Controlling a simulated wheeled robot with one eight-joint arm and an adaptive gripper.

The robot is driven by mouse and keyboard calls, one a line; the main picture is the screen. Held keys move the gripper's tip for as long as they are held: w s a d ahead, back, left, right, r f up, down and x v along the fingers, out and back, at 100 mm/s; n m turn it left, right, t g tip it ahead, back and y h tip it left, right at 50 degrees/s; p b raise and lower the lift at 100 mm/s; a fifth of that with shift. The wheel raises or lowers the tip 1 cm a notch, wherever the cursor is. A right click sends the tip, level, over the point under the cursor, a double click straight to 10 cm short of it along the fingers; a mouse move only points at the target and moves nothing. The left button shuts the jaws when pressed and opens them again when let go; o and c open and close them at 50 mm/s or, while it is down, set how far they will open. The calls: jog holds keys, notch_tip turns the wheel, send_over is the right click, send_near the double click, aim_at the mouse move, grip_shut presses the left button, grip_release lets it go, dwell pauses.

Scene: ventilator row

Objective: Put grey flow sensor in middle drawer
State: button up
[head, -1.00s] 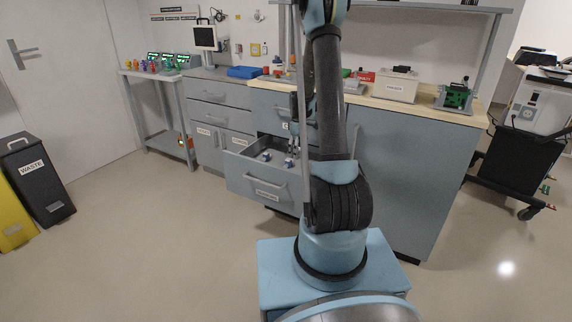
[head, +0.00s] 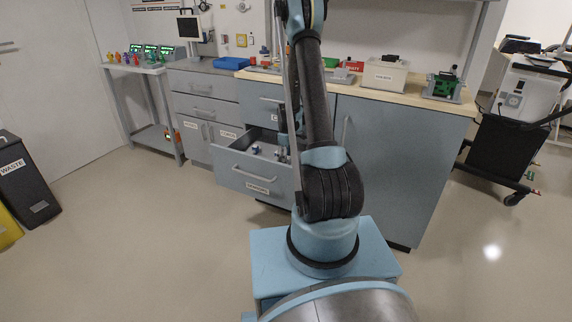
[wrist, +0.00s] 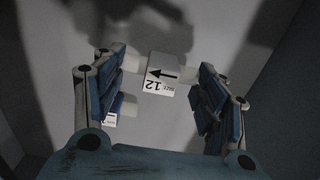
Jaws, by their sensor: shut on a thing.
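The grey flow sensor (wrist: 161,72) is a small pale block with an arrow and "12" on its label and a stub on each side. In the wrist view it sits between the blue-padded fingers of my gripper (wrist: 163,85), which is shut on it. In the head view my gripper (head: 284,153) is down inside an open drawer (head: 250,175), mostly hidden by my arm. The drawer is below a closed one in the grey cabinet; its label is too small to read. I cannot tell whether the sensor touches the drawer floor.
Drawer walls are close on both sides.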

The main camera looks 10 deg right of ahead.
jog(key=shift+f, duration=1.05)
jog(key=o, duration=1)
